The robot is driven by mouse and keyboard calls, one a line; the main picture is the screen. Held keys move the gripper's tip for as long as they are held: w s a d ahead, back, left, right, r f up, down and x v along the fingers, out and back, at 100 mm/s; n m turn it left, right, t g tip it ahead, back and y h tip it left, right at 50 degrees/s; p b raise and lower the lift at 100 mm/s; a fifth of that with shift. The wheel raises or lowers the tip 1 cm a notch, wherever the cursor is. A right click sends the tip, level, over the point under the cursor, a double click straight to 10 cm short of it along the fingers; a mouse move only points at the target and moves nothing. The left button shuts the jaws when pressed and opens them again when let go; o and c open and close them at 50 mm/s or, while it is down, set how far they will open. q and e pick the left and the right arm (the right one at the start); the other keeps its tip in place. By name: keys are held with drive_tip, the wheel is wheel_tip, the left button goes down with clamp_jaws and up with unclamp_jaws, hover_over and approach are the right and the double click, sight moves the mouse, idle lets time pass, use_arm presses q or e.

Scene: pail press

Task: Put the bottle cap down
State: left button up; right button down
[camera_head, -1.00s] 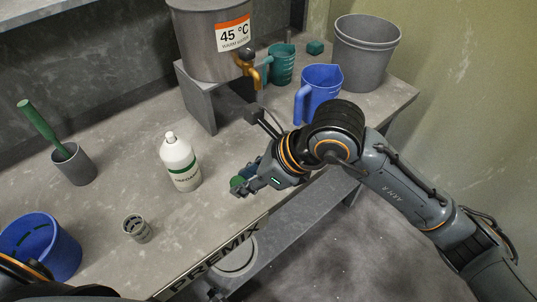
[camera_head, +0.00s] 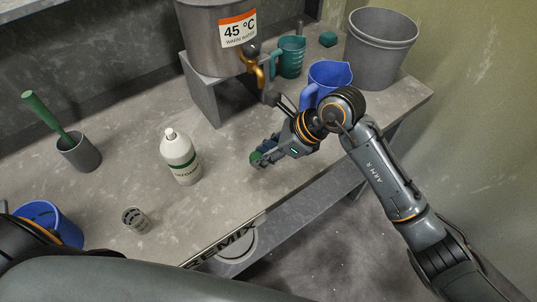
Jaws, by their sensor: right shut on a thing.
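My right gripper (camera_head: 266,157) is low over the bench, to the right of the white bottle. It is shut on the green bottle cap (camera_head: 256,157), of which only a small part shows at the fingertips. I cannot tell whether the cap touches the bench top. The white bottle (camera_head: 180,158) with a green-banded label stands upright, with a white top. My left arm crosses the bottom left of the view; its gripper is not in view.
The bench (camera_head: 120,185) is clear around the bottle. A small grey cup (camera_head: 136,219), a grey holder (camera_head: 79,153) with a green-handled tool and a blue pail (camera_head: 58,226) are at left. Behind my right gripper are a blue jug (camera_head: 326,80), a teal jug (camera_head: 291,56) and a grey bucket (camera_head: 379,50).

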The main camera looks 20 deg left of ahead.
sight(268, 169)
drive_tip(key=shift+w+d+f, duration=0.1)
drive_tip(key=shift+w+f, duration=0.9)
drive_tip(key=shift+f, duration=0.15)
drive_tip(key=f+p, duration=0.2)
drive_tip(key=f, duration=0.1)
drive_tip(key=shift+w, duration=0.2)
drive_tip(key=shift+f, duration=0.25)
drive_tip(key=shift+f, duration=0.1)
drive_tip(key=shift+f+b, duration=0.15)
drive_tip(key=shift+b, duration=0.2)
drive_tip(key=c, duration=1)
unclamp_jaws()
